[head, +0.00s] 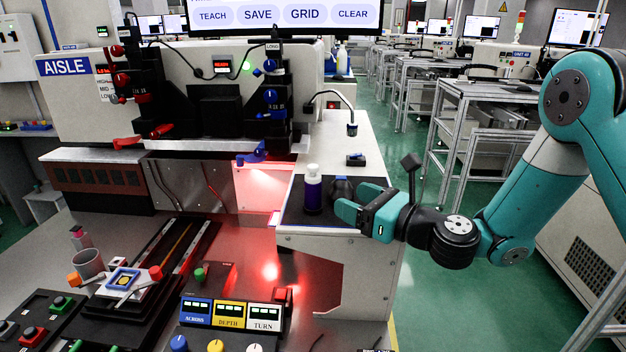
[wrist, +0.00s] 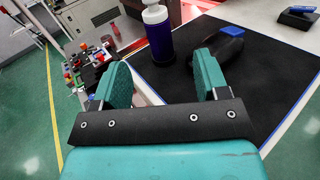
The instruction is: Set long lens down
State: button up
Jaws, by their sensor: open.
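An upright cylinder, which I take to be the long lens (head: 313,194), has a dark blue-purple body and a pale, narrower top. It stands on a black mat (head: 293,212) on the white side bench. In the wrist view the lens (wrist: 160,42) stands beyond my fingertips, in line with the gap between them, apart from both. My gripper (head: 352,206) is low over the mat, just right of the lens in the head view. Its teal fingers are spread with nothing between them, as the wrist view of the gripper (wrist: 163,72) also shows.
A black rounded object with a blue top (wrist: 228,42) lies close beyond my right fingertip in the wrist view. A small black-and-blue item (head: 356,159) and a bent-neck lamp (head: 352,128) are farther back on the bench. The machine (head: 215,100) stands left.

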aim_at(320, 181)
jog(key=shift+w+a+r+p, duration=0.35)
jog(key=shift+w+a+p, duration=0.3)
jog(key=shift+p, duration=0.6)
jog(key=p+x, duration=0.2)
jog(key=x, duration=0.1)
jog(key=shift+p, duration=0.4)
jog(key=p, duration=0.2)
jog(key=shift+w+a+r+p, duration=0.1)
jog(key=shift+w+a+p, duration=0.05)
jog(key=shift+w+p, duration=0.15)
jog(key=p, duration=0.5)
jog(key=shift+w+a, duration=0.3)
jog(key=shift+a, duration=0.1)
jog(key=shift+a+p, duration=0.1)
jog(key=shift+p, duration=0.75)
jog(key=shift+a+p, duration=0.1)
jog(key=shift+p, duration=0.55)
jog(key=shift+a+f+p, duration=0.1)
jog(key=shift+f+p, duration=0.25)
jog(key=shift+p, duration=0.45)
